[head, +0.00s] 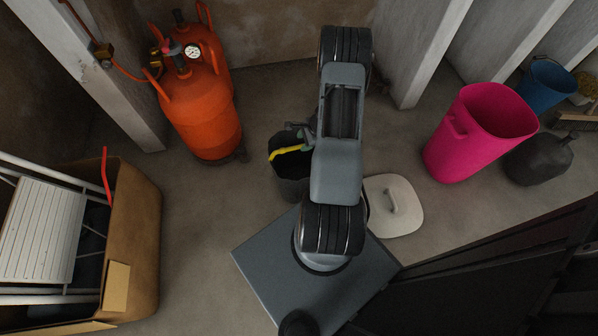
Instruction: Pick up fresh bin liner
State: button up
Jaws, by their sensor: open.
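No fresh bin liner can be told for certain in the head view. A dark grey bin (291,188) stands on the floor just left of my arm, partly hidden by it. A yellow strip (290,151) lies across its dark opening; I cannot tell what it belongs to. A small part of my gripper (304,130) shows at the left side of my arm, above the bin's far rim. Most of it is hidden under my arm links. It is open, and I see nothing held. A pale lid with a handle (407,215) lies on the floor right of my arm.
Orange gas cylinders (204,118) stand at the upper left, a cardboard box (146,235) at the left. A pink bin (462,150), a dark rounded bag-like object (535,163) and a blue bucket (545,88) are at the right. Bare floor lies between the box and the dark bin.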

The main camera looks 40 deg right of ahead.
aim_at(300, 146)
jog(key=b+x, duration=0.2)
jog(key=x, duration=0.3)
jog(key=shift+f, duration=0.1)
grip_shut()
dwell(0.3)
